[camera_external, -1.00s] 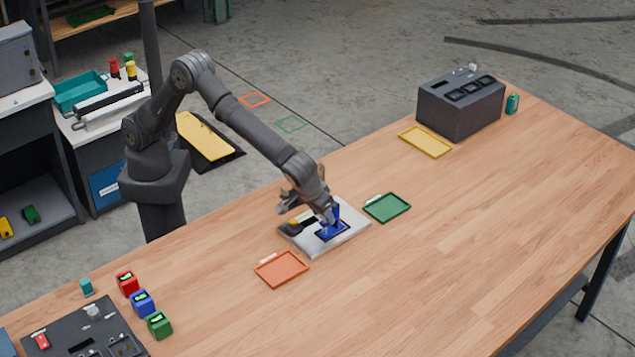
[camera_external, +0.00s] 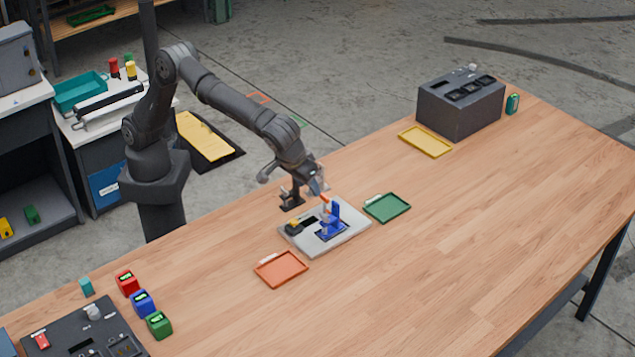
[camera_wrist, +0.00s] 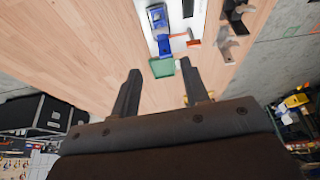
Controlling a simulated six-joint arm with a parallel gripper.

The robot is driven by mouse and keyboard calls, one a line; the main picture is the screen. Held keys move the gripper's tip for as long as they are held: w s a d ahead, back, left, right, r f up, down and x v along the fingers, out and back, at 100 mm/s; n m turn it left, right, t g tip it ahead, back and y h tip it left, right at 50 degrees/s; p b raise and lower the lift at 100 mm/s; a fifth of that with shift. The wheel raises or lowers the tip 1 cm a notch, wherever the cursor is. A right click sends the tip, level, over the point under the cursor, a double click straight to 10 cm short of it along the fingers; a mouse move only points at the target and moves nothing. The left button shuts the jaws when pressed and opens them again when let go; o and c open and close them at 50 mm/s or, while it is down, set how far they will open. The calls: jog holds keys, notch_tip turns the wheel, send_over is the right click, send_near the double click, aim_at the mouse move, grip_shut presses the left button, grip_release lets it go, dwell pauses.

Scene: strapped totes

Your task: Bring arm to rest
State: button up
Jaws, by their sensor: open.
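My gripper (camera_wrist: 158,88) is open and empty, with both fingers spread apart in the wrist view. In the external view my gripper (camera_external: 318,190) hangs just above and behind a light grey plate (camera_external: 345,238) on the wooden table. A blue fixture (camera_external: 335,222) with an orange-red part (camera_external: 325,202) near its top stands on the plate. The blue fixture also shows at the top of the wrist view (camera_wrist: 163,18), beyond the fingertips and apart from them. Whether the fingertips clear the orange part is hard to tell in the external view.
An orange tray (camera_external: 281,270), a green tray (camera_external: 387,208) and a yellow tray (camera_external: 425,142) lie on the table (camera_external: 470,250). A dark box (camera_external: 460,105) stands at the far end. Red, blue and green cubes (camera_external: 143,303) sit front left. The table's right half is mostly clear.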

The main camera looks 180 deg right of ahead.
aim_at(324, 215)
jog(key=x, duration=1.4)
jog(key=shift+a+f, duration=0.1)
jog(key=shift+f, duration=0.1)
jog(key=shift+s+r+m+y, duration=0.15)
jog(key=shift+m+y, duration=0.15)
jog(key=shift+m, duration=0.5)
jog(key=m+t, duration=0.1)
jog(key=m, duration=0.1)
jog(key=m+t+y, duration=0.1)
jog(key=m, duration=0.1)
jog(key=shift+s+m, duration=0.1)
jog(key=shift+m, duration=0.2)
jog(key=m, duration=0.2)
jog(key=m+t, duration=0.1)
jog(key=m, duration=0.1)
jog(key=m+t, duration=0.1)
jog(key=m, duration=0.1)
jog(key=shift+s, duration=0.25)
jog(key=shift+r+t, duration=0.1)
jog(key=shift+t, duration=0.2)
jog(key=shift+d+v, duration=0.2)
jog(key=shift+v, duration=1)
jog(key=shift+o, duration=0.5)
